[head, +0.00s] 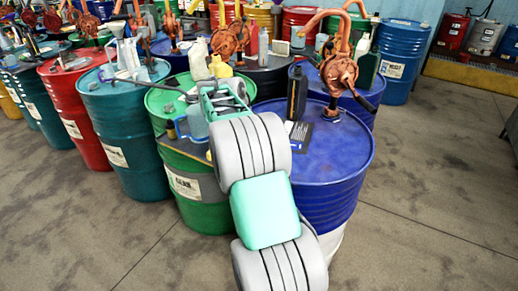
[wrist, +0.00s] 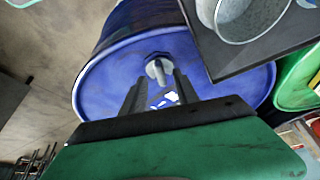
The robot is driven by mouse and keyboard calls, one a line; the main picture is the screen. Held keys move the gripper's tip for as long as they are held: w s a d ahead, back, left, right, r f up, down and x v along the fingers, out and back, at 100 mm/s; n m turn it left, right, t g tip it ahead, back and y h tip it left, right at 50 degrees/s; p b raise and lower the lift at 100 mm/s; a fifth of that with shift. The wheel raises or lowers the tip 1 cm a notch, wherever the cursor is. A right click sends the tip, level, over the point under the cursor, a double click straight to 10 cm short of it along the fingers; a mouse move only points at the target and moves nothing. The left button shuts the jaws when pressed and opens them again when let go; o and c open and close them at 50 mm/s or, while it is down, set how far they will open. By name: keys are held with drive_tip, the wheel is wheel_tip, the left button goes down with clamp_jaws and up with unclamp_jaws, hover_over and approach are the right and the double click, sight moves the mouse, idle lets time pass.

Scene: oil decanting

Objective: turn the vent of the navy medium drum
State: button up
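A blue drum top (wrist: 110,85) fills the middle of the wrist view. A small grey fitting (wrist: 158,68), which looks like the vent, stands on it. My gripper (wrist: 160,84) is open, with its two dark fingers apart and the fitting just beyond the gap between their tips. I cannot tell whether they touch it. A white label patch shows between the fingers. In the head view a large navy drum (head: 340,160) stands at front right with a rusty hand pump (head: 338,72). My arm hides part of that drum, and the fingertips are not clear there.
In the wrist view a metal bucket (wrist: 250,15) on a dark tray (wrist: 283,45) stands close at upper right, beside a green drum (wrist: 298,80). In the head view a green drum (head: 190,165), bottles and more drums crowd the left and back. Floor (head: 430,170) is clear at right.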

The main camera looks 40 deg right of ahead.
drive_tip(key=v, duration=0.4)
drive_tip(key=shift+a+r, duration=0.1)
drive_tip(key=shift+r, duration=0.3)
drive_tip(key=s+a+f+n+t+y, duration=0.1)
drive_tip(key=s+a+n, duration=0.5)
drive_tip(key=a, duration=0.4)
drive_tip(key=s+a+f+n+t+y, duration=0.1)
drive_tip(key=s+a+n+y, duration=0.1)
drive_tip(key=s+a+n, duration=0.4)
drive_tip(key=s+a+f+n+t+y+p, duration=0.1)
drive_tip(key=s+a+n, duration=0.4)
drive_tip(key=a, duration=1.1)
drive_tip(key=shift+s+f+n+y, duration=0.3)
drive_tip(key=shift+s+f+n, duration=0.1)
drive_tip(key=shift+n, duration=0.1)
